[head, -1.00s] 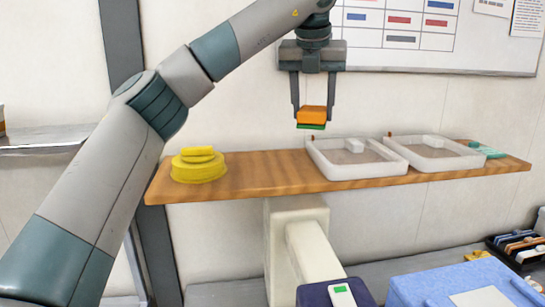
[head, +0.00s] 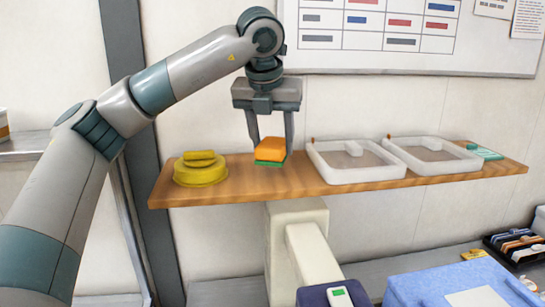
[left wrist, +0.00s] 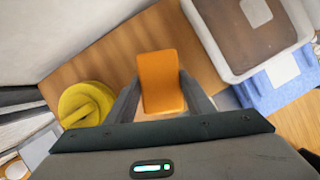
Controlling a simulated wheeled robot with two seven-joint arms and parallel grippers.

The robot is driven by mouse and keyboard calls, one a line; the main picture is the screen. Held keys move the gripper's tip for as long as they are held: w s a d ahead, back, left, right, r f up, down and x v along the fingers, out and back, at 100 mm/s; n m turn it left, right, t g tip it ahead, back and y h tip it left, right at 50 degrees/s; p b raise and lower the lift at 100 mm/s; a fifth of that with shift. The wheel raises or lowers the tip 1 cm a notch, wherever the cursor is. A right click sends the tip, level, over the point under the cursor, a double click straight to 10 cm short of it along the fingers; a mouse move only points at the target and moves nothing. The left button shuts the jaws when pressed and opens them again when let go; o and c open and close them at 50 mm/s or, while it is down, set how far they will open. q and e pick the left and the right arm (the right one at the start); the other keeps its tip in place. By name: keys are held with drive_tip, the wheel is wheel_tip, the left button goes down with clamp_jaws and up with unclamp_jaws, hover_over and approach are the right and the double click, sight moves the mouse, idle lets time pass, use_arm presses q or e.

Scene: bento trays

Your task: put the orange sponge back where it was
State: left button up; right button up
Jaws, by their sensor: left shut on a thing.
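The orange sponge (head: 270,149), with a green underside, is between the fingers of my left gripper (head: 270,143) in the head view. It is low over the wooden shelf (head: 236,187), between the yellow round item and the nearer white tray. I cannot tell whether its green underside touches the wood. In the left wrist view the sponge (left wrist: 161,80) shows its orange top between the two fingers, with bare wood around it. My left gripper points down and is shut on the sponge. My right gripper is not in view.
A yellow round item (head: 200,175) stands left of the sponge. Two white trays (head: 357,180) (head: 440,169) stand to its right, and a teal item (head: 485,152) lies at the shelf's right end. A blue box (head: 410,292) is below at the front right.

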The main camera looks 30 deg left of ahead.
sight(272, 157)
use_arm(q)
drive_tip(key=shift+f, duration=0.1)
drive_tip(key=shift+f+p, duration=0.35)
drive_tip(key=shift+p, duration=0.05)
drive_tip(key=shift+a+f+p, duration=0.1)
drive_tip(key=shift+f+p, duration=0.65)
drive_tip(key=shift+f, duration=0.8)
drive_tip(key=shift+f, duration=0.1)
drive_tip(key=o, duration=1)
drive_tip(key=shift+c, duration=0.2)
